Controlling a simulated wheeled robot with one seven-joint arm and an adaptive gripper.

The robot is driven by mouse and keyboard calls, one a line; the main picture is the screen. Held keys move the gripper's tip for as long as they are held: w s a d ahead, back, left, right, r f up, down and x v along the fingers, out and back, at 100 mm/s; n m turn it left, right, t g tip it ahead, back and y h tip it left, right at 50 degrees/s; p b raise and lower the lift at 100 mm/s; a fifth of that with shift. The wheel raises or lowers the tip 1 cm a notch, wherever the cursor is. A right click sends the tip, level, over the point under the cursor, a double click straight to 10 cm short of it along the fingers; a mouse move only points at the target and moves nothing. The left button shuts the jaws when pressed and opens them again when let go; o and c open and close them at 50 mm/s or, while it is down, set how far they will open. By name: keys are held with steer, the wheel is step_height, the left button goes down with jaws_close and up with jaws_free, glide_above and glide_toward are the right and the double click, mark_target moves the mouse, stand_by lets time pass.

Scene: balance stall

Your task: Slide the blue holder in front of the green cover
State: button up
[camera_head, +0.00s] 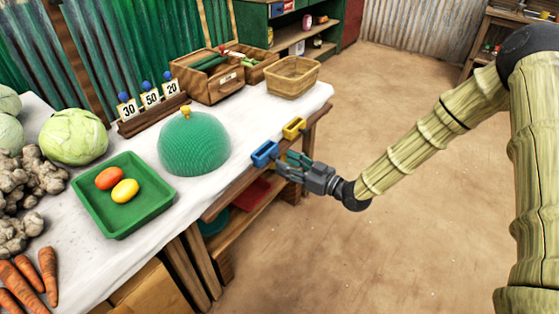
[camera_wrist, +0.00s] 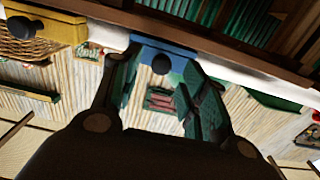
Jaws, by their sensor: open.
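The blue holder (camera_head: 264,153) sits at the table's front edge, to the right of the green cover (camera_head: 194,145), a ribbed dome with a yellow knob. In the wrist view the blue holder (camera_wrist: 176,50) shows a dark round knob between my fingers. My gripper (camera_head: 287,165) is at the holder's front side, off the table edge. Its fingers (camera_wrist: 158,70) are open, one on each side of the knob; I cannot tell whether they touch it. What lies under the cover is hidden.
A yellow holder (camera_head: 294,128) sits just right of the blue one on the same edge. A green tray (camera_head: 122,216) with an orange and a yellow item lies left of the cover. A wicker basket (camera_head: 292,77) and number cards (camera_head: 150,97) stand behind. The edge left of the blue holder looks clear.

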mark_target(269, 156)
steer(key=shift+x, duration=1.7)
steer(key=shift+c, duration=0.2)
steer(key=shift+s, duration=0.1)
jaws_close()
